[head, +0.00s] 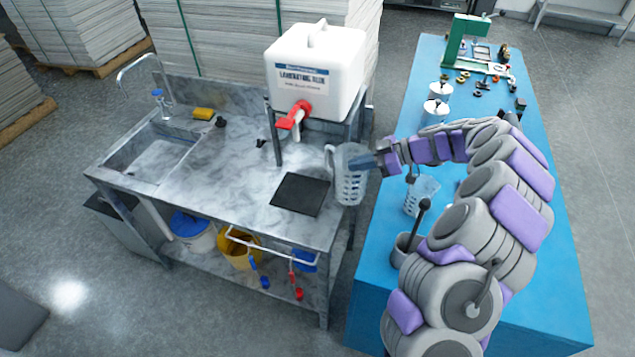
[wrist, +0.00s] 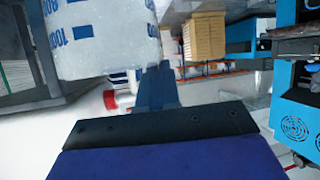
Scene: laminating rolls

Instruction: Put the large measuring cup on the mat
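The large measuring cup (head: 349,184) is clear with blue markings and a handle on its left side. It is upright in the air beside the counter's right edge, just right of the mat. My gripper (head: 368,164) is shut on its right side. In the wrist view the cup (wrist: 100,38) fills the upper left, its markings upside down, against a dark finger (wrist: 155,88); the other finger is not clear there. The mat (head: 300,194) is a dark, empty square on the metal counter below the dispenser tap.
A white glue container (head: 318,70) with a red tap (head: 294,116) stands on a frame behind the mat. The sink (head: 150,155) is at left. A smaller measuring cup (head: 421,196) and a grey pot (head: 403,250) with a dark-tipped tool stand on the blue table (head: 385,310).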

